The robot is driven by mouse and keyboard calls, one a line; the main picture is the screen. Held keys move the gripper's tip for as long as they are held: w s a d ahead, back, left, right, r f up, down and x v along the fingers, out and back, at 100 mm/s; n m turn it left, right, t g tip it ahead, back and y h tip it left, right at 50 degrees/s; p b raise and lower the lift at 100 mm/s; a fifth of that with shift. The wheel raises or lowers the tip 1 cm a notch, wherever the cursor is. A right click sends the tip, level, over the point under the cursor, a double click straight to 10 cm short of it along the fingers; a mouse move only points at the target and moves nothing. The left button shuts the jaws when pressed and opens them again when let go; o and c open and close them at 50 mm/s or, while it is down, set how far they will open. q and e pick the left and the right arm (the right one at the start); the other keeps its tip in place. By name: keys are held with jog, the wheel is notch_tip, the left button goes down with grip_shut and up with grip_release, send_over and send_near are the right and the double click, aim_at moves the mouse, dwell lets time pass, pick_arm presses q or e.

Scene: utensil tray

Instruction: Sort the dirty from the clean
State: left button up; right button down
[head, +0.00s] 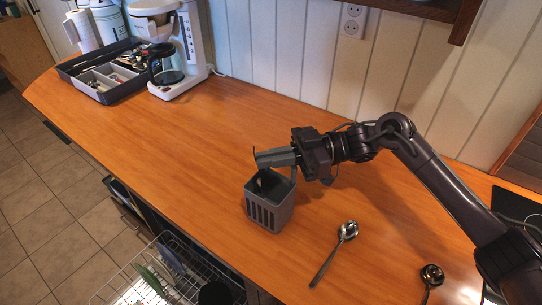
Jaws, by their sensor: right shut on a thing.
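My right gripper (277,157) reaches in from the right and is level above a grey slotted utensil basket (270,216) on the counter. It is shut on a thin utensil, mostly hidden by the fingers and the basket, so its kind cannot be told. A spoon (347,232) lies on the counter to the right of the basket. Another spoon (431,276) lies near the bottom right, partly cut off by the frame. A dark utensil tray (72,73) with light compartments holding several utensils sits at the far left end. My left gripper is not in view.
A white coffee maker (190,45) with a glass jug stands beside the tray. A wire dish rack (128,287) with plates is pulled out below the counter's front edge. The wooden counter (165,135) between tray and basket is clear. A paneled wall runs behind.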

jog(key=c, duration=1.5)
grip_release()
jog(key=b+v, duration=0.3)
jog(key=v, duration=0.5)
jog(key=shift+a, duration=0.1)
